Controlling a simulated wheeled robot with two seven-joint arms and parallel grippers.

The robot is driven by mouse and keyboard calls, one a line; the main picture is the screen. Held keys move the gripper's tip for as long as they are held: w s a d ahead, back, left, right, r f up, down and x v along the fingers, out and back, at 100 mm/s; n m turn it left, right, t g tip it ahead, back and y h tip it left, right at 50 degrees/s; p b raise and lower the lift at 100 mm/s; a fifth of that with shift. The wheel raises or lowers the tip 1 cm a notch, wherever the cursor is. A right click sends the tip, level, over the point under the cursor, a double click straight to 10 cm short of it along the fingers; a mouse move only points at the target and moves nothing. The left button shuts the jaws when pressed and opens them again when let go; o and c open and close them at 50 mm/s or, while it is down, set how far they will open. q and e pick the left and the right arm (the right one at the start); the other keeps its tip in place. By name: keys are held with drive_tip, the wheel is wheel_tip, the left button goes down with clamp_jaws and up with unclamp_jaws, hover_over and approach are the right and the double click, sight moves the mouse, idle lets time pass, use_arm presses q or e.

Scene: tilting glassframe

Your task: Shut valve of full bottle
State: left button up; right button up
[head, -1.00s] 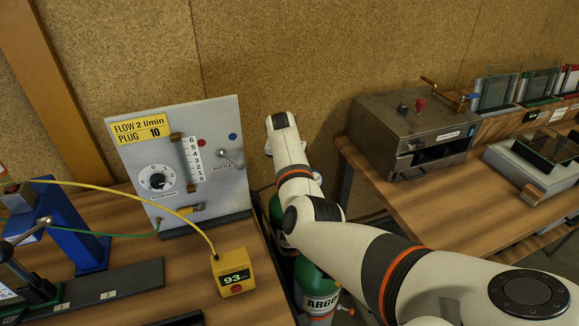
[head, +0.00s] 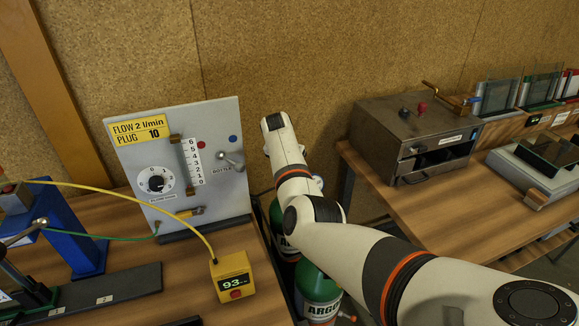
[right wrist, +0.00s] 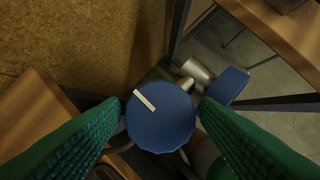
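In the right wrist view, a round blue valve knob (right wrist: 160,117) with a white bar mark sits between the green fingers of my right gripper (right wrist: 161,104). One finger is on each side, very close to the rim; I cannot tell whether they press on it. A second blue knob (right wrist: 226,87) is just right, partly behind the right finger. In the head view, a green argon bottle (head: 318,297) stands beside the table with another green bottle (head: 283,240) behind it. My right arm covers their tops. Which bottle is full does not show.
A panel (head: 183,165) with a flow gauge, dial and bottle lever stands on the left table. A yellow box (head: 233,276) reading 93 is in front of it. The bottles stand in the narrow gap between this table and the right table, which carries a metal box (head: 415,135).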

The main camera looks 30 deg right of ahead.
drive_tip(key=shift+o, duration=0.9)
drive_tip(key=shift+r, duration=0.1)
drive_tip(key=b+v, duration=0.2)
drive_tip(key=v, duration=0.9)
drive_tip(key=shift+r+b, duration=0.35)
drive_tip(key=shift+r, duration=0.05)
drive_tip(key=shift+a, duration=0.15)
